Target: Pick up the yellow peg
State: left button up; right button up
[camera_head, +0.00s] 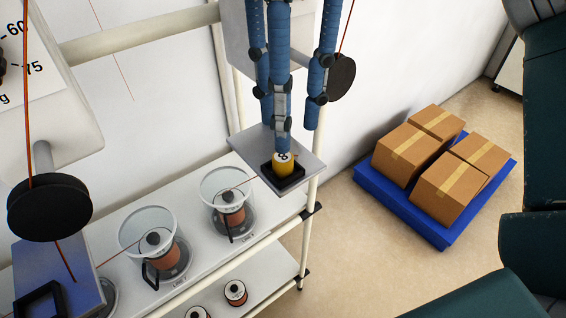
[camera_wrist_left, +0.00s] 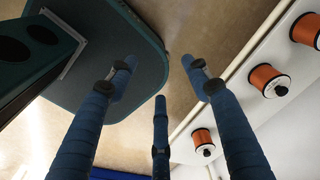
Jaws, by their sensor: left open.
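The yellow peg (camera_head: 285,169) stands upright in a black square holder on a grey plate (camera_head: 257,146). Its top is pale with a dark mark. My right gripper (camera_head: 296,136) hangs over the plate with its blue fingers spread apart. The tip of its front finger overlaps the peg's top in the picture; I cannot tell whether it touches. My left gripper (camera_wrist_left: 159,76) shows only in the left wrist view. Its three blue fingers are apart with nothing between them.
Clear hoppers (camera_head: 148,226) with copper-coloured spools stand on the white shelf (camera_head: 188,270). Orange spools (camera_wrist_left: 268,79) also show in the left wrist view. A dark disc (camera_head: 340,76) hangs behind the right gripper. A blue pallet (camera_head: 432,231) with several cardboard boxes (camera_head: 448,187) sits on the floor.

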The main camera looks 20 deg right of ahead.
aim_at(283, 157)
jog(key=shift+w+f, duration=0.1)
jog(key=shift+f, duration=0.3)
jog(key=shift+w+a+f, duration=0.1)
jog(key=shift+w+f, duration=0.05)
jog(key=shift+f, duration=0.1)
notch_tip(283, 157, down, 4)
jog(key=shift+r+p, duration=0.1)
jog(key=shift+p, duration=0.7)
jog(key=shift+f, duration=0.45)
jog(key=shift+c, duration=0.2)
pick_arm(q)
jog(key=shift+w+a+r, duration=0.1)
jog(key=shift+w+r, duration=0.65)
pick_arm(e)
grip_shut()
